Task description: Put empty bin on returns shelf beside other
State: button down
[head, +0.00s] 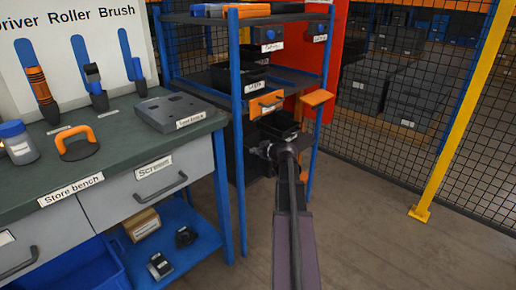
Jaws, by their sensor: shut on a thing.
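My gripper (272,150) is at the end of my arm, in front of the blue-posted rack. It is shut on a small black bin (283,122), held at the rack's lower opening. The jaws hide part of the bin, and I cannot tell whether it touches a shelf. The rack has dark shelves (205,78) between blue posts. Another black bin (240,74) stands on the middle shelf. No label that I can read says returns.
An orange-fronted drawer (267,103) and an orange ledge (316,97) are close above the held bin. The store bench (110,130) stands at left, with a blue lower shelf (200,240). Mesh fencing and a yellow post (455,150) are at right. Floor (370,200) is clear between.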

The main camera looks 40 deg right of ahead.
jog(key=shift+w, duration=0.1)
jog(key=w+d+f+b, duration=0.1)
jog(key=w, duration=1.5)
jog(key=shift+f, duration=0.25)
jog(key=shift+f+b, duration=0.15)
jog(key=shift+b, duration=0.2)
jog(key=shift+f+b, duration=1.65)
jog(key=shift+f, duration=0.1)
jog(key=c, duration=0.8)
grip_release()
